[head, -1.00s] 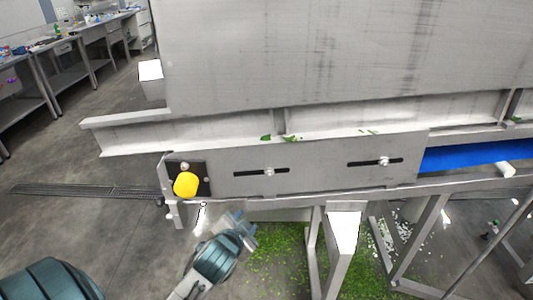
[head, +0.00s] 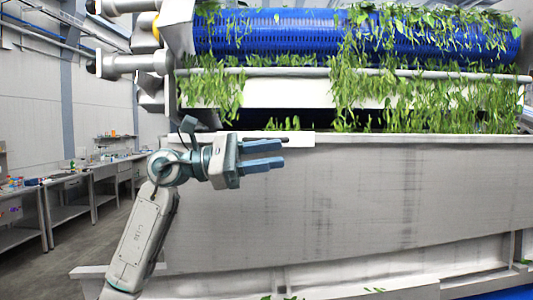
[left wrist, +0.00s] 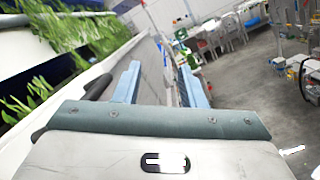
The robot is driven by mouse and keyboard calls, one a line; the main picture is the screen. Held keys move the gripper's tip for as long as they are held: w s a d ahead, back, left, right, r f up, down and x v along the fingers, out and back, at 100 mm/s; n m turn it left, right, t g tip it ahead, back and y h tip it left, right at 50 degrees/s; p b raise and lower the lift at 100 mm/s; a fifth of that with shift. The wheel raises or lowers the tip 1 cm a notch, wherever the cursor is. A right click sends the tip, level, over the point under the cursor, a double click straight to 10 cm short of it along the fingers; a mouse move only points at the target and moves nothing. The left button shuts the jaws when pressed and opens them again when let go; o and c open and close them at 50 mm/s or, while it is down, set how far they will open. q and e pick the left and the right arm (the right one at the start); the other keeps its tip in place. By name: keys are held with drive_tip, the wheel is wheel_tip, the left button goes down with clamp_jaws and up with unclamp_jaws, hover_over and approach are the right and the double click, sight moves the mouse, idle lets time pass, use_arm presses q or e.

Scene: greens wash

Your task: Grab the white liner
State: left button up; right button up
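My left gripper (head: 281,153) is in front of the upper wall of the big grey-white tank, just below its rim. Its two blue fingers point right in the head view. In the left wrist view the fingers (left wrist: 158,78) stand apart with nothing held between them. A pale flat strip (head: 303,137) lies along the tank rim just behind the fingers; I cannot tell if it is the white liner. A white band (head: 290,93) also runs below the blue roller, partly covered by leaves. My right gripper is not in view.
The tank wall (head: 350,195) fills the middle. Above it is a blue roller (head: 280,35) hung with green leaves. Pipes (head: 125,63) stick out at the upper left. Benches (head: 70,205) stand farther left, with open floor before them.

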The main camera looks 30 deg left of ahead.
sight(255, 139)
use_arm(q)
drive_tip(key=s+a+r+t+y, duration=0.1)
drive_tip(key=s+a+r+y, duration=0.15)
drive_tip(key=a+y, duration=0.2)
drive_tip(key=s+a+r+t+y, duration=0.1)
drive_tip(key=a+r+y, duration=0.2)
drive_tip(key=a, duration=0.3)
drive_tip(key=p+x, duration=0.5)
drive_tip(key=x, duration=0.5)
drive_tip(key=shift+w+f, duration=0.1)
drive_tip(key=shift+f, duration=0.05)
drive_tip(key=shift+w+d+f, duration=0.2)
drive_tip(key=shift+w+f, duration=0.05)
drive_tip(key=shift+w, duration=0.1)
drive_tip(key=shift+s+a, duration=0.15)
drive_tip(key=shift+s, duration=0.05)
drive_tip(key=c, duration=0.5)
clamp_jaws()
